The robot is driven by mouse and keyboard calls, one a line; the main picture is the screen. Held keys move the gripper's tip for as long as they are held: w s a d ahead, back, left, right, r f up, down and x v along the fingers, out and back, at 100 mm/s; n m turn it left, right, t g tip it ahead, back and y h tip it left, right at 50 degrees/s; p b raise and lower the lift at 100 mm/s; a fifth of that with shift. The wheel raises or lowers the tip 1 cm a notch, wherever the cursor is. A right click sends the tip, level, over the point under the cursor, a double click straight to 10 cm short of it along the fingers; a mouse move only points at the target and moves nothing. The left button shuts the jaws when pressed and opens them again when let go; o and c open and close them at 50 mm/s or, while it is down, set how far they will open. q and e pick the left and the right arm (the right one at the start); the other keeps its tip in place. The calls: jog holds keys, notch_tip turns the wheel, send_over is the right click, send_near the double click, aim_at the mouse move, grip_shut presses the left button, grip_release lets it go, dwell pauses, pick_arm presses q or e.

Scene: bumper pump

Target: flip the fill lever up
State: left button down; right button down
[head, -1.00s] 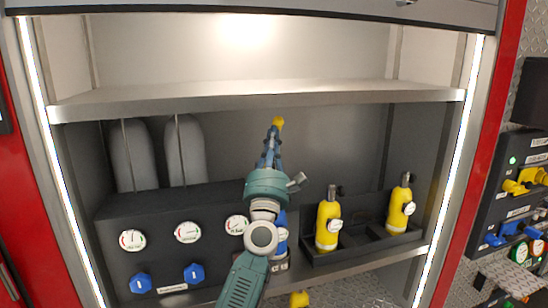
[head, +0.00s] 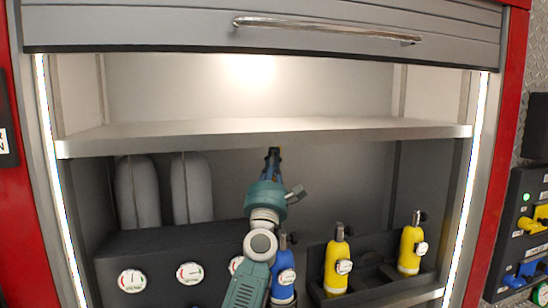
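My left gripper (head: 273,155) is at the end of the teal arm that rises through the middle of the head view. It is seen from behind, in front of the back wall just under the shelf. Its fingers are small and dark, with a tiny yellow-orange spot beside the tip, and their opening cannot be made out. Yellow levers (head: 531,222) and blue levers (head: 524,273) sit on a dark panel (head: 510,240) at the right edge, partly cut off. I cannot tell which lever is the fill lever. My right gripper is not in view.
A metal shelf (head: 170,138) crosses above the gripper. Yellow cylinders (head: 336,268) stand in a dark rack at right; a blue cylinder (head: 283,277) is beside my arm. Gauges (head: 189,275) and grey tanks (head: 138,195) are at left. A shutter handle (head: 325,30) is at the top.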

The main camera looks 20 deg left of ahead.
pick_arm(q)
jog(key=shift+a+r, duration=0.1)
jog(key=shift+r, duration=0.1)
jog(key=v, duration=1.2)
jog(key=shift+f, duration=0.2)
